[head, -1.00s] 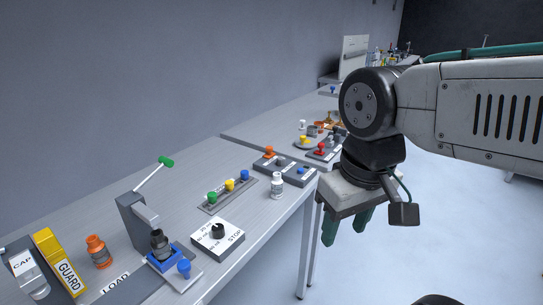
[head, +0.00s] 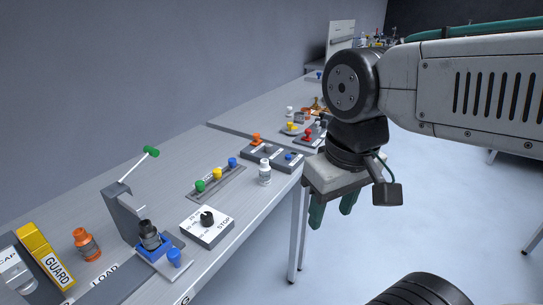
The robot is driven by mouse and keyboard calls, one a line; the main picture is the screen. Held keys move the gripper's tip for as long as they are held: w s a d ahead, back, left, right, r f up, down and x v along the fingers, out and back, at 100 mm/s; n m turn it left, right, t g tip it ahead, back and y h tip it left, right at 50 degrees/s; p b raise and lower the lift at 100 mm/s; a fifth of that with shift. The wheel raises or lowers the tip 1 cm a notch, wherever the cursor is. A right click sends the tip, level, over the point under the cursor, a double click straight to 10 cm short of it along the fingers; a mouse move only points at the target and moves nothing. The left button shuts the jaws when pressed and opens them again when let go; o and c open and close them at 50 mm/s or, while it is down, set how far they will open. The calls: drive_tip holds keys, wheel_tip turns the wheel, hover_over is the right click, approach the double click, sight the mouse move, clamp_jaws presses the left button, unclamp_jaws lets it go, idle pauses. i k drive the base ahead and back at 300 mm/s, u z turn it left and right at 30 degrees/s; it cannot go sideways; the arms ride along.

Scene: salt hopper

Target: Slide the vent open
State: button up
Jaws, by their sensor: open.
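No part that I can read as labelled vent shows, so I cannot tell which fitting it is.
A white bottle (head: 265,173) stands near the bench edge. A STOP dial box (head: 207,226), a green-tipped lever (head: 151,152), a blue-based fixture (head: 152,243), an orange bottle (head: 86,245) and a yellow GUARD (head: 45,257) are nearer. Open floor (head: 440,180) lies right.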

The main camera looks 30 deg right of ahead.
sight(256, 137)
drive_tip(key=k, duration=0.65)
drive_tip(key=z, duration=0.55)
drive_tip(key=i, duration=1.5)
drive_tip(key=u, duration=0.4)
